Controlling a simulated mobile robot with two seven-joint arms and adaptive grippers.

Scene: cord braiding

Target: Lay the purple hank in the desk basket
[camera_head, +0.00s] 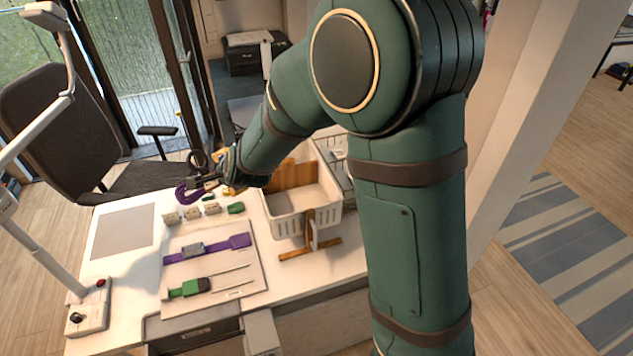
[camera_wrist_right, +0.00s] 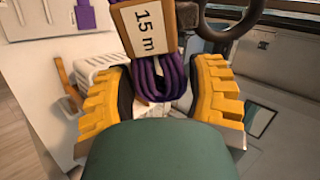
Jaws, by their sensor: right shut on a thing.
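The purple hank (camera_wrist_right: 172,78) carries a tan label reading "15 m" and hangs between the yellow finger pads of my right gripper (camera_wrist_right: 165,95), which is shut on it. In the head view the hank (camera_head: 182,194) is held above the far part of the desk, left of the basket. The white desk basket (camera_head: 288,226) stands on the desk to the right of my right gripper (camera_head: 208,184), with wooden pieces in or beside it. Part of the basket also shows in the right wrist view (camera_wrist_right: 98,55). My left gripper is out of view.
A pale board (camera_head: 215,258) with a purple strap and a green-and-black piece lies in front. Several small blocks (camera_head: 192,212) sit behind it. A wooden stand (camera_head: 310,245) is at the basket's front. A dark ring (camera_head: 197,160) is close to my gripper. A lamp (camera_head: 40,252) stands left.

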